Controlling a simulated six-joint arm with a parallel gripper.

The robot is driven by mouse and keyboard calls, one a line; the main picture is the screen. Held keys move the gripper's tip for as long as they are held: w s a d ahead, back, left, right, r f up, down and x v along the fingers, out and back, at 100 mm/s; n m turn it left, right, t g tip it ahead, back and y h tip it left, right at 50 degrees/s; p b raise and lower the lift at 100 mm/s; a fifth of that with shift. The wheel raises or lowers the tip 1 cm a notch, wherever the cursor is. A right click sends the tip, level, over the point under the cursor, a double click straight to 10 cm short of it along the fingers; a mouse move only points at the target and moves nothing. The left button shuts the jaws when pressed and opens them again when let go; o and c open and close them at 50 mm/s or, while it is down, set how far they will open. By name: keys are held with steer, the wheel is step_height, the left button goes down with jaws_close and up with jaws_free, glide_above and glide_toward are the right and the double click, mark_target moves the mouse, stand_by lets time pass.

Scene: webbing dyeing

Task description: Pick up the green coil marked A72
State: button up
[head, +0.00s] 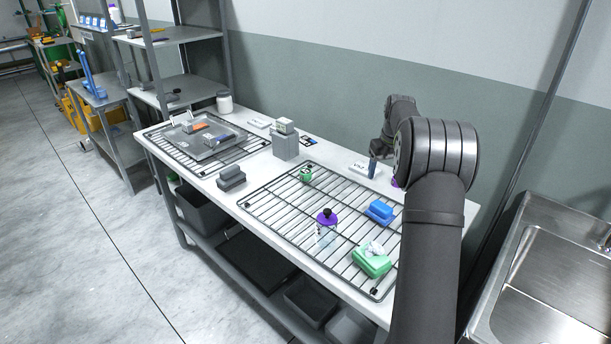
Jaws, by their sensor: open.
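Two green items lie on the right wire rack (279,222). A small green item (306,175) with a pale top is near its far left corner. A larger green block-like bundle (372,263) with something white on top is near its front right corner. I cannot read A72 on either, so I cannot tell which is the marked coil. My gripper (377,152) is small and dark at the arm's end, above the back of the table and apart from both green items. It is open, with no object visible in it; its fingertips are hard to make out.
A purple-capped bottle (326,228) and a blue bundle (380,211) stand on the same rack. A grey block stack (285,141), dark grey bundles (231,178) and a loaded grey tray (181,148) are farther left. A steel sink (550,265) is at right. My arm hides the table's right end.

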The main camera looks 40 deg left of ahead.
steer(key=s+a+r+t+y, duration=0.15)
steer(key=s+a, duration=0.25)
steer(key=a, duration=1)
steer(key=m, duration=0.2)
glide_toward(306, 172)
steer(key=f, duration=0.3)
steer(key=shift+w+a+t+y, duration=0.2)
steer(key=shift+a+t+y, duration=0.05)
steer(key=shift+t+y, duration=0.1)
steer(key=shift+x, duration=3.25)
steer(key=shift+s+d, duration=0.1)
steer(key=shift+s, duration=0.1)
steer(key=c, duration=1.1)
